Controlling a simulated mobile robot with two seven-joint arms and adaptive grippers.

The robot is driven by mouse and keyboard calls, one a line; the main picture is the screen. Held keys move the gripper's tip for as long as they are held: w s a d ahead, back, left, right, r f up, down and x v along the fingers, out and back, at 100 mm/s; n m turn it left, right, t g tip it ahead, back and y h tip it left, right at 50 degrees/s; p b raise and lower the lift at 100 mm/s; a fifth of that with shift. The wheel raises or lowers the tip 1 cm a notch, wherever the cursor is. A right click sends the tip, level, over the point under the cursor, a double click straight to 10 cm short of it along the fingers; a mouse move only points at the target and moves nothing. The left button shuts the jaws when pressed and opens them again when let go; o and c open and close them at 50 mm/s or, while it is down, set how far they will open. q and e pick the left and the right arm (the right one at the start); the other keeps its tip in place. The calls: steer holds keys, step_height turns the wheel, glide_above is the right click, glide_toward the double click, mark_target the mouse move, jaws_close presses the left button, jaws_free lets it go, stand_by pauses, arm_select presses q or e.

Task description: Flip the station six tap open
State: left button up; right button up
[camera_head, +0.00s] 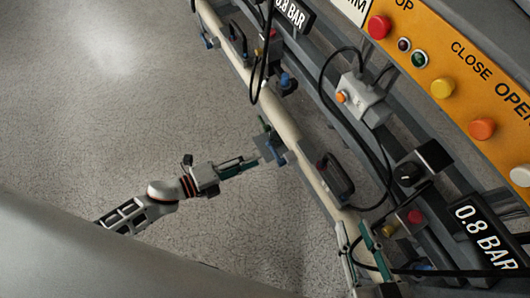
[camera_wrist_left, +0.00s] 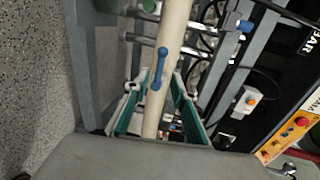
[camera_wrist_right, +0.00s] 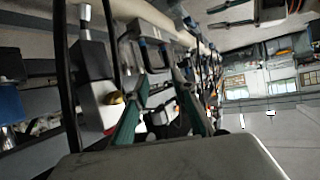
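A cream pipe (camera_head: 325,190) runs diagonally along the machine. In the left wrist view a blue tap handle (camera_wrist_left: 158,68) lies on this pipe, roughly along its length. No station number is readable on it. My left gripper (camera_head: 258,160) is beside the pipe in the head view. Its teal fingers (camera_wrist_left: 158,98) are spread on either side of the pipe and the lower end of the handle; contact cannot be told. My right gripper (camera_head: 357,240) is at the pipe's lower part. In the right wrist view its teal fingers (camera_wrist_right: 163,98) are apart, with nothing clearly held.
Black cables loop over the machine front. A dark handle (camera_head: 338,178) and a black knob box (camera_head: 418,168) stand between the pipe and the orange button panel (camera_head: 462,75). A 0.8 BAR display (camera_head: 487,235) is at lower right. Open floor lies left of the pipe.

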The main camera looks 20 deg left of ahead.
arm_select(q)
steer(key=shift+v, duration=1.95)
